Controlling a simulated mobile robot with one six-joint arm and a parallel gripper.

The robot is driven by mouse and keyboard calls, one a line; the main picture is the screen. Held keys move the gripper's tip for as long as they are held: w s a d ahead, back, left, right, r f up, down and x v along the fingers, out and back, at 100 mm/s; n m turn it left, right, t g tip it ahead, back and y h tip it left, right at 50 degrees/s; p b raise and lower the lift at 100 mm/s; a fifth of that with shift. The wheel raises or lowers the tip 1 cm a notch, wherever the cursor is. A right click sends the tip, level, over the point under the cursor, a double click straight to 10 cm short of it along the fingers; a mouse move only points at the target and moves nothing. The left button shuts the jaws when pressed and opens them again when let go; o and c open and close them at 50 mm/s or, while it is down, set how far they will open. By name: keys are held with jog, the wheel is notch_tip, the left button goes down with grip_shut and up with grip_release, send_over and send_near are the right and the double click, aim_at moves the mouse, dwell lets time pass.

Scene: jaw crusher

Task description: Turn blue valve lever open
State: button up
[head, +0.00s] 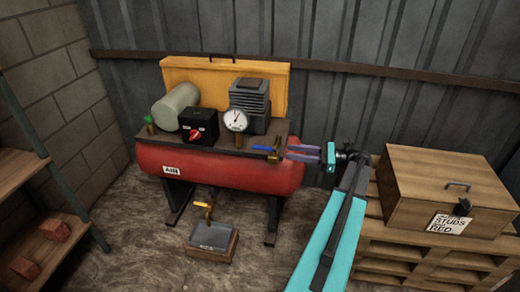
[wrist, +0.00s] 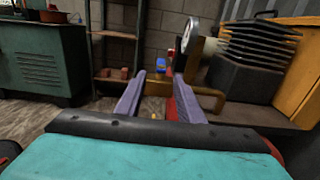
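The blue valve lever (head: 266,149) sits on a brass valve (head: 273,156) at the right end of the red air tank (head: 220,170). The lever points left, roughly along the tank. Contact with the lever cannot be told.
A pressure gauge (head: 236,120), a black box with a red knob (head: 197,128) and a finned motor (head: 250,97) stand on the tank's top plate. A wooden box (head: 440,190) on a pallet is at right. A tray (head: 212,236) sits below the tank.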

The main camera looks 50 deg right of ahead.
aim_at(261, 147)
jog(key=x, duration=1.3)
jog(key=shift+w, duration=0.25)
